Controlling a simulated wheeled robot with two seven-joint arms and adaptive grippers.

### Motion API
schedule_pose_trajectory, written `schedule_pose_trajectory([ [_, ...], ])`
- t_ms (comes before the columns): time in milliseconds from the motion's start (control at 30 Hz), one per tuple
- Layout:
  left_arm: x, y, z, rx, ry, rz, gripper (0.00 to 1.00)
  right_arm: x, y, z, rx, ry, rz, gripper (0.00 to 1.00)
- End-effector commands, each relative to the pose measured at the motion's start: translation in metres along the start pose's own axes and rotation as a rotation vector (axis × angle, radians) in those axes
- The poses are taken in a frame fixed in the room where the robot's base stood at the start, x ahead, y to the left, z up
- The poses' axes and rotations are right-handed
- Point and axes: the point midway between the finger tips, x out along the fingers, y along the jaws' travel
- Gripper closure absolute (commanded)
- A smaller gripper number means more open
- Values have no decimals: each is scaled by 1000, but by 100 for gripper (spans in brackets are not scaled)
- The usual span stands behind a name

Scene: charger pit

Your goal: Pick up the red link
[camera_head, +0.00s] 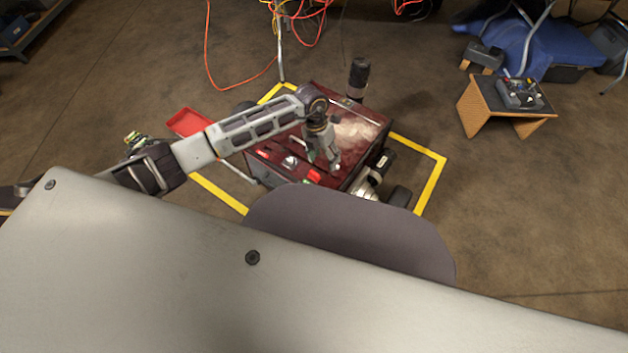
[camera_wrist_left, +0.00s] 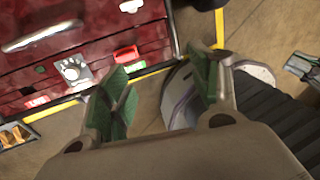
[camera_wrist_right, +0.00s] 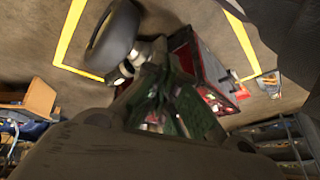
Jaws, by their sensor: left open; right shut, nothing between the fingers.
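The red link (camera_wrist_left: 126,54) is a small red piece on the front face of a dark red box (camera_wrist_left: 60,45), to the right of a grey round knob, in the left wrist view. In the head view a red piece (camera_head: 314,176) that looks like it shows at the box's near edge. My left gripper (camera_wrist_left: 157,88) is open and empty, with green finger pads; the link lies beyond its left finger, apart from it. In the head view the left gripper (camera_head: 328,155) hangs over the box. My right gripper (camera_wrist_right: 172,108) is shut and empty, with the box beyond it.
The wheeled box stands inside a yellow floor outline (camera_head: 432,180). A red tray (camera_head: 187,121) lies to its left. A wooden stand (camera_head: 478,105) with a device is at the right. Orange cables (camera_head: 225,83) hang behind.

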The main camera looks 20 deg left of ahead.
Motion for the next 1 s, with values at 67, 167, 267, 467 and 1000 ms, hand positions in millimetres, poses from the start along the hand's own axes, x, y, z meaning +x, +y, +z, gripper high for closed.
schedule_pose_trajectory([
  [67,3,12,1,17,-3,66,38,1,-1,0,-2,10,-6,100],
  [167,0,24,2,31,-6,137,38,-3,-3,-3,-4,17,-12,100],
  [267,-2,33,2,38,-8,187,38,-6,-5,-5,-5,23,-16,100],
  [467,-6,39,2,43,-12,226,38,-10,-6,-7,-7,26,-20,100],
  [1000,7,42,2,41,-8,225,38,-1,-6,-3,0,39,-25,100],
])
